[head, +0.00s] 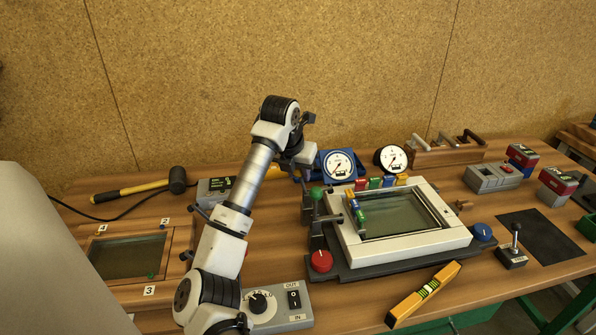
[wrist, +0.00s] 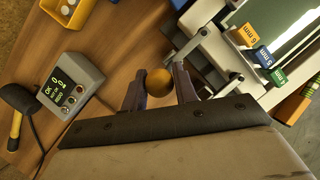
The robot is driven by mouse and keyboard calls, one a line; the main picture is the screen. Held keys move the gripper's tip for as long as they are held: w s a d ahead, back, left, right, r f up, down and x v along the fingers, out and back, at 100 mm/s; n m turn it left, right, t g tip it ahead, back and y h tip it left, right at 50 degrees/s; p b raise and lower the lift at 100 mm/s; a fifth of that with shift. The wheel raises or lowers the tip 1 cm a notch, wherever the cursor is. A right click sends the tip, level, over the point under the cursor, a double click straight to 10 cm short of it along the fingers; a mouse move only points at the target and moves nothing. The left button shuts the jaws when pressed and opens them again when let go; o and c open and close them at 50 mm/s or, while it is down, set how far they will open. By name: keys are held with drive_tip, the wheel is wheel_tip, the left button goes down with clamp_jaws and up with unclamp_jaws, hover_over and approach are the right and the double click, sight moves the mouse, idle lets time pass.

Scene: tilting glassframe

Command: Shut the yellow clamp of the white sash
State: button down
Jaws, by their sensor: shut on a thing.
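The white sash (head: 412,245) lies tilted on a dark base on the bench, its frame around a glass pane; part of it shows at the upper right of the wrist view (wrist: 215,48). In the wrist view a round yellow knob (wrist: 158,82), which looks like the yellow clamp's handle, sits between my two fingers. My gripper (wrist: 160,77) is shut on this knob. In the head view my gripper (head: 306,163) is at the back left of the sash, and the knob is hidden there. The clamp's arm and its contact with the sash cannot be made out.
A green knob (head: 317,193), red knob (head: 320,261) and blue knob (head: 482,232) stand around the sash. Coloured spacer tags (wrist: 265,56) sit along its frame. A grey display box (wrist: 73,90) and a mallet (head: 177,180) lie to the left. A blue gauge (head: 340,165) stands behind.

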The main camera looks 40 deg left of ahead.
drive_tip(key=shift+w+d+r+m+g+y+b, duration=0.15)
drive_tip(key=shift+w+d+g+y+b, duration=0.2)
drive_tip(key=shift+w+g+y, duration=0.2)
drive_tip(key=shift+w+d+r+m+g+y+b, duration=0.15)
drive_tip(key=shift+w+d+g+y+b, duration=0.2)
drive_tip(key=shift+g, duration=0.3)
drive_tip(key=shift+d, duration=0.1)
drive_tip(key=c, duration=1.1)
unclamp_jaws()
drive_tip(key=shift+c, duration=0.2)
drive_tip(key=b+v, duration=0.3)
drive_tip(key=v, duration=1)
drive_tip(key=shift+d+r, duration=0.2)
drive_tip(key=shift+r, duration=0.15)
drive_tip(key=shift+s+f, duration=0.1)
